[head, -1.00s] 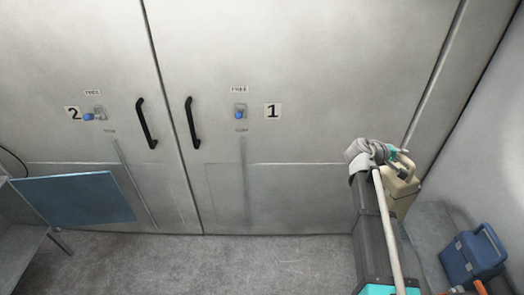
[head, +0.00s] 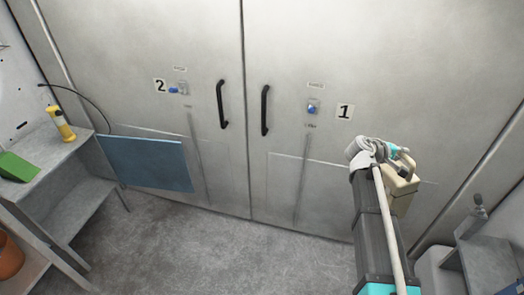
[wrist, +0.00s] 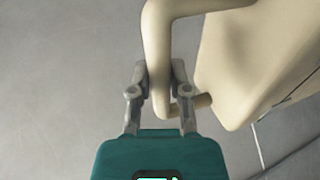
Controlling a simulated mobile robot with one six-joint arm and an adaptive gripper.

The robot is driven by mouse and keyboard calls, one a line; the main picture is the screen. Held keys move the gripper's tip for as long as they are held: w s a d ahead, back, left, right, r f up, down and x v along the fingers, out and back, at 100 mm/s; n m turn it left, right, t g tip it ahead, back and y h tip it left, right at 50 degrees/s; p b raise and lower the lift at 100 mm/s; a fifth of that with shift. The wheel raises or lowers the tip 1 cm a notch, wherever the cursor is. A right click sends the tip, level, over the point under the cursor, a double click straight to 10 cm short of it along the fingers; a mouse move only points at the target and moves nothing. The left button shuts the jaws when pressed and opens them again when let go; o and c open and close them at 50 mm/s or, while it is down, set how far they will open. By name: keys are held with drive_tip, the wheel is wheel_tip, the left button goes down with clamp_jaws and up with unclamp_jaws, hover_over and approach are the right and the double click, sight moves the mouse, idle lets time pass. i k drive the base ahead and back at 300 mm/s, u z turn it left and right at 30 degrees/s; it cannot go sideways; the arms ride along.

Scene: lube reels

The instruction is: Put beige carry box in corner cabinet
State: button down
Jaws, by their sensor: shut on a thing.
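The beige carry box (head: 403,192) hangs at the end of my arm in the head view, partly hidden behind the arm. My gripper (wrist: 160,85) is shut on the box's beige handle in the wrist view, with the box body (wrist: 255,55) to the right of the fingers. In the head view my gripper (head: 402,160) is small and partly covered by my wrist. Ahead is a large pale grey two-door cabinet (head: 330,50), with doors marked 2 and 1. Both doors are shut. I cannot tell whether this is the corner cabinet.
At left, a grey shelf unit (head: 75,180) holds a yellow flashlight (head: 60,124) and a green object (head: 18,167). A blue panel (head: 150,163) stands before door 2. A grey bench (head: 490,262) is at lower right. The middle floor (head: 230,260) is clear.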

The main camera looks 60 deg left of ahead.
sight(73, 217)
drive_tip(key=u, duration=1.2)
drive_tip(key=i, duration=0.75)
drive_tip(key=u, duration=0.9)
